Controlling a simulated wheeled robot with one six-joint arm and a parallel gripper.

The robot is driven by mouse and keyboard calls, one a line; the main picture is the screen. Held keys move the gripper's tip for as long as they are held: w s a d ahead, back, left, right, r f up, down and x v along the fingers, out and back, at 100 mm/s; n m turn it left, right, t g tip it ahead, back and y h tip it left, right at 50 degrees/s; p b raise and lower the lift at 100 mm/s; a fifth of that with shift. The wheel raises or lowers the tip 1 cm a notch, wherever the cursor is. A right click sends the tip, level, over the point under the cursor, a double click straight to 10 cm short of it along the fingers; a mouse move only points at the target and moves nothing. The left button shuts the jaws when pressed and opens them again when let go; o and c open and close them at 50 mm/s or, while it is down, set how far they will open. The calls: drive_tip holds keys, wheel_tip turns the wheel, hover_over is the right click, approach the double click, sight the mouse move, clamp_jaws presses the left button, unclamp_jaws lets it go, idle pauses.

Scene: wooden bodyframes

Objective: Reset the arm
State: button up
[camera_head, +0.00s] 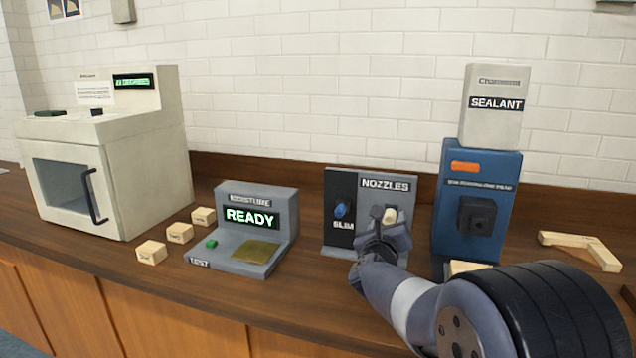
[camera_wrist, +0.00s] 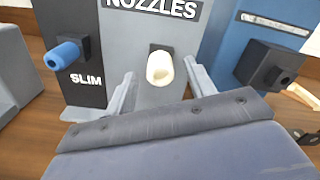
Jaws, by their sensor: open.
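My gripper (camera_head: 385,235) is in front of the nozzle stand (camera_head: 345,183), with its arm reaching in from the lower right. In the wrist view my gripper (camera_wrist: 160,95) has its two fingers apart, on either side of a cream nozzle (camera_wrist: 160,68) that sticks out of the stand. I cannot tell whether a finger touches it. The cream nozzle also shows in the head view (camera_head: 390,215). A blue nozzle (camera_head: 341,209) sits on the dark panel at the left, marked SLIM.
A blue sealant dispenser (camera_head: 479,180) stands close on the right. A grey moisture tester (camera_head: 262,238) reading READY and several small wooden blocks (camera_head: 180,232) are to the left. A white oven (camera_head: 105,150) is at far left. A wooden corner frame (camera_head: 590,246) lies at right.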

idle(0.3)
drive_tip(key=shift+w+d, duration=0.15)
drive_tip(key=shift+w, duration=0.25)
drive_tip(key=b+v, duration=0.1)
drive_tip(key=v, duration=0.9)
drive_tip(key=p+x, duration=0.1)
drive_tip(key=x, duration=0.9)
drive_tip(key=shift+w, duration=0.1)
drive_tip(key=v, duration=0.3)
drive_tip(key=shift+r+p, duration=0.15)
drive_tip(key=shift+p, duration=0.2)
drive_tip(key=shift+r+p, duration=0.15)
drive_tip(key=shift+p, duration=0.45)
drive_tip(key=shift+w+p, duration=0.2)
drive_tip(key=shift+p, duration=0.1)
drive_tip(key=shift+s+p, duration=0.1)
drive_tip(key=shift+p, duration=0.25)
